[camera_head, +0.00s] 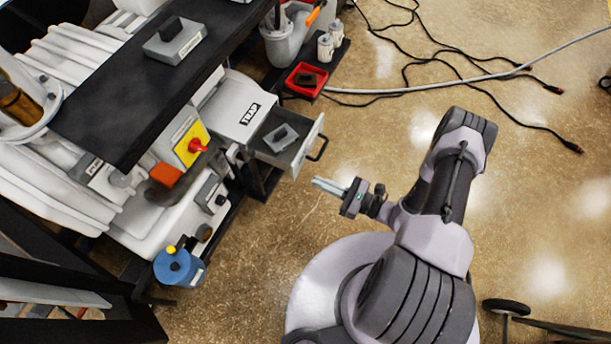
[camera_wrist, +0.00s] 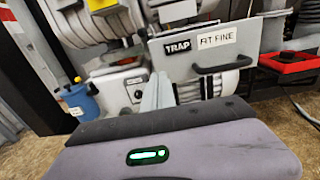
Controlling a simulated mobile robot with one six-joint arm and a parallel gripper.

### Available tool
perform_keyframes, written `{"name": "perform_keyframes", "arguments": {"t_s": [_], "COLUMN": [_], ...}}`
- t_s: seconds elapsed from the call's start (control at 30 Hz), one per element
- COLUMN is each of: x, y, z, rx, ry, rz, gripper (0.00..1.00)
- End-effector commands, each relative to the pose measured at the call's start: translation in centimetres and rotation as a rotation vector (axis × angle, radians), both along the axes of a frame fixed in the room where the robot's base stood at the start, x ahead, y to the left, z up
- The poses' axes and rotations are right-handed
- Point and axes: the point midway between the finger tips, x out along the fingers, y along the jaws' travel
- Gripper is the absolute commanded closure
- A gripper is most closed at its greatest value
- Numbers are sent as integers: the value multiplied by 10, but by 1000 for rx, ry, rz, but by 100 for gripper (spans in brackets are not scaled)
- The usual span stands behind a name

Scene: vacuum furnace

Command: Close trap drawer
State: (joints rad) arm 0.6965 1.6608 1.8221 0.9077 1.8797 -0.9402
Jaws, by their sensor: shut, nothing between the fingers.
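The trap drawer (camera_head: 302,148) stands pulled out from the grey box marked TRAP (camera_head: 236,108) in the head view. A small grey block lies inside it, and a dark handle (camera_head: 318,150) is on its front. In the wrist view the drawer front (camera_wrist: 215,55) faces me, with labels TRAP and FIT FINE and its dark handle (camera_wrist: 222,68). My gripper (camera_head: 316,183) is shut and empty, apart from the drawer, just below and in front of its handle in the head view. In the wrist view my fingers (camera_wrist: 157,92) point up toward the drawer's left part.
A red tray (camera_head: 307,79) sits beyond the drawer. A blue canister (camera_head: 179,267) stands at lower left, and a red knob on a yellow plate (camera_head: 194,145) is left of the drawer. Cables (camera_head: 470,75) lie on the floor at upper right. Floor before the drawer is clear.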

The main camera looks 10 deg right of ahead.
Motion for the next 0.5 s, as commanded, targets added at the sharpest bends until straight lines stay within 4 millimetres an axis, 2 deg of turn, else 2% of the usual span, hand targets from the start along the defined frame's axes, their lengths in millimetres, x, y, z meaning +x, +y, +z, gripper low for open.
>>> {"name": "perform_keyframes", "arguments": {"t_s": [0.2, 0.5], "x": [22, 31], "y": [32, 43], "z": [-2, 0], "rx": [-1, -1], "ry": [-2, -1], "rz": [5, 1], "gripper": [100, 100]}}
